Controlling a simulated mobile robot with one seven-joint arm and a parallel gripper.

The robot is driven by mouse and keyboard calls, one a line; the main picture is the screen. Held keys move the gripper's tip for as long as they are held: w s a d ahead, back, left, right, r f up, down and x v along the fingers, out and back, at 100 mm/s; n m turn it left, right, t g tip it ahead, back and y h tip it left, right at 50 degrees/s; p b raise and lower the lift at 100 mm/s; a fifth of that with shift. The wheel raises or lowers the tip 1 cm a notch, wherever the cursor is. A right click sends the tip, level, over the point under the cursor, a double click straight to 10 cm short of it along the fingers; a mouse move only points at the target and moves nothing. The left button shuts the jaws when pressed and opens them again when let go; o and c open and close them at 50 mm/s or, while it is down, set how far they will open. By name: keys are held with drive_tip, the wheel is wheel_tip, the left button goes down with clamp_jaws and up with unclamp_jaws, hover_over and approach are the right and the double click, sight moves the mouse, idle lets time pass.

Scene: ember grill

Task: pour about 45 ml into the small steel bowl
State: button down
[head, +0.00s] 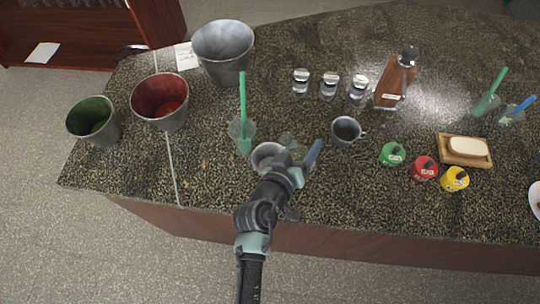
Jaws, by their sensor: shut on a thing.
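My gripper (303,160) is over the counter's front middle. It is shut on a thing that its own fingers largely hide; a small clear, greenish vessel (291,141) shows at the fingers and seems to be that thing. A small round grey metal bowl (265,151) lies just left of the gripper, partly covered by my arm. It looks like the small steel bowl. I cannot tell whether the vessel is tilted, or what is inside either one.
A steel cup with a handle (345,132) stands close right. A clear container with a green-handled tool (243,110) stands close left. Three buckets, including a red one (161,104), are at left. Shakers, a brown bottle (394,83), coloured pots and a soap tray (443,151) are right.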

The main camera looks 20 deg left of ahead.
drive_tip(key=shift+a+f+n+h+b, duration=0.25)
drive_tip(key=shift+n+h+b, duration=0.25)
drive_tip(key=shift+n, duration=0.5)
drive_tip(key=shift+d+r+n+h+p, duration=0.3)
drive_tip(key=shift+r+n+h+p, duration=0.25)
drive_tip(key=shift+r+p, duration=0.25)
drive_tip(key=shift+f+n+t, duration=0.25)
drive_tip(key=shift+f+t, duration=0.05)
drive_tip(key=shift+d+f+n+h+b, duration=0.2)
drive_tip(key=shift+d+n+h+b, duration=0.15)
drive_tip(key=shift+n+h, duration=0.5)
drive_tip(key=shift+n+t, duration=0.25)
drive_tip(key=shift+t, duration=0.05)
drive_tip(key=shift+f+n+b, duration=0.25)
drive_tip(key=shift+n+b, duration=0.35)
drive_tip(key=shift+b, duration=0.45)
drive_tip(key=shift+a+r+n+t+h, duration=0.1)
drive_tip(key=shift+r+n+t+h, duration=0.15)
drive_tip(key=shift+n+t+h, duration=0.05)
drive_tip(key=shift+r+n, duration=0.35)
drive_tip(key=shift+n, duration=0.05)
